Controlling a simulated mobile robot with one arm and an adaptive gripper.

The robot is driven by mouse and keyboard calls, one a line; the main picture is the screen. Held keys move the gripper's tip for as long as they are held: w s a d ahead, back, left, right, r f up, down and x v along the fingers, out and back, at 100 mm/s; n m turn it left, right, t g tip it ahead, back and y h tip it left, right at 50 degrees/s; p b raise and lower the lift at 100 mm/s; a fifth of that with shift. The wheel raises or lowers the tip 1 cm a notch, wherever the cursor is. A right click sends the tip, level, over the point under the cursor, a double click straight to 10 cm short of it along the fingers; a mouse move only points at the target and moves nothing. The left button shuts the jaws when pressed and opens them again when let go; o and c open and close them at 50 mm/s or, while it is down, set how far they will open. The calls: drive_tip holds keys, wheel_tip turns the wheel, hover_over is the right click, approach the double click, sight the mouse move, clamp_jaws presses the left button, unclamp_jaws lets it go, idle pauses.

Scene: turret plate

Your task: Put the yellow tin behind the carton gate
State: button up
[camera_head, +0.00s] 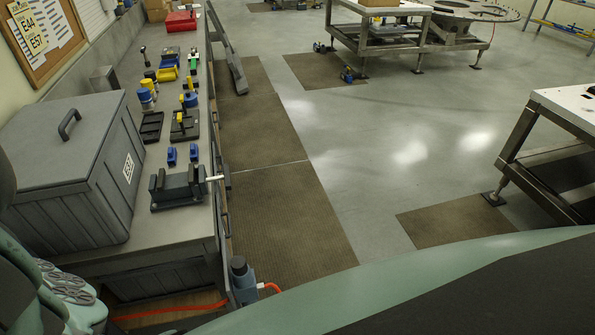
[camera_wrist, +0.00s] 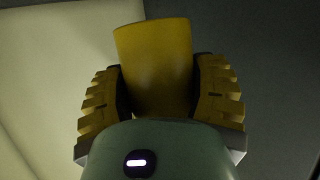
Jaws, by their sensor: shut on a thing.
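In the wrist view my gripper (camera_wrist: 160,88) is shut on a yellow tin (camera_wrist: 153,50), a plain cylinder held between its two toothed yellow fingers. The tin's far end sticks out past the fingertips; its near end is hidden behind the gripper body. The gripper and this tin do not show in the head view. I cannot make out a carton gate for certain. A brown carton (camera_head: 157,8) stands at the far end of the workbench, and another carton (camera_head: 380,2) is on a distant steel table.
A workbench (camera_head: 168,240) on the left holds a grey lidded bin (camera_head: 75,170), a dark vise (camera_head: 180,188), small blue parts (camera_head: 172,156), black holders and a red box (camera_head: 180,21). A white-topped table (camera_head: 570,103) stands at the right edge.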

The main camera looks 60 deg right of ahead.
wheel_tip(320, 180, down, 17)
drive_tip(key=shift+r+p, duration=0.1)
drive_tip(key=shift+p, duration=0.9)
drive_tip(key=shift+f, duration=0.55)
drive_tip(key=shift+f, duration=0.2)
drive_tip(key=o, duration=1.3)
drive_tip(key=shift+o, duration=0.2)
drive_tip(key=shift+f+b, duration=0.2)
drive_tip(key=shift+b, duration=0.25)
